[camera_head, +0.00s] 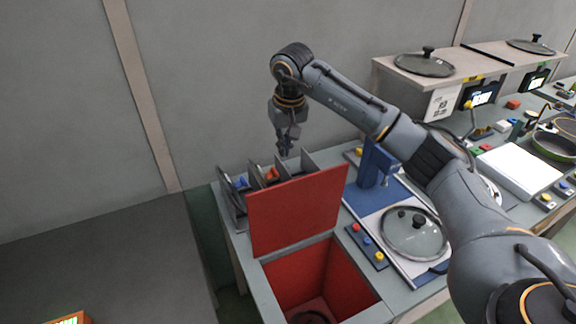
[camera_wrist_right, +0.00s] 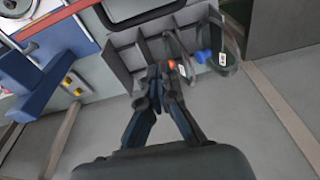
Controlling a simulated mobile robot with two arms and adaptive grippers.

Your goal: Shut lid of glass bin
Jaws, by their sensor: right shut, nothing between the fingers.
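The red bin (camera_head: 283,287) is set into the grey bench at the front, and its red lid (camera_head: 297,212) stands open, nearly upright along the bin's back edge. A dark round item (camera_head: 313,317) lies at the bottom of the bin, partly cut off by the frame. My right gripper (camera_head: 284,152) is shut and empty, pointing down just above and behind the lid's top edge. Its fingers also show in the right wrist view (camera_wrist_right: 166,84), over the divided tray. I cannot tell whether it touches the lid. My left gripper is out of view.
A grey divided tray (camera_head: 232,210) with blue and red small items stands behind the lid. Right of the bin are a button box (camera_head: 366,246), a blue fixture (camera_head: 376,165) and a glass pan lid (camera_head: 414,232). My right arm spans above these.

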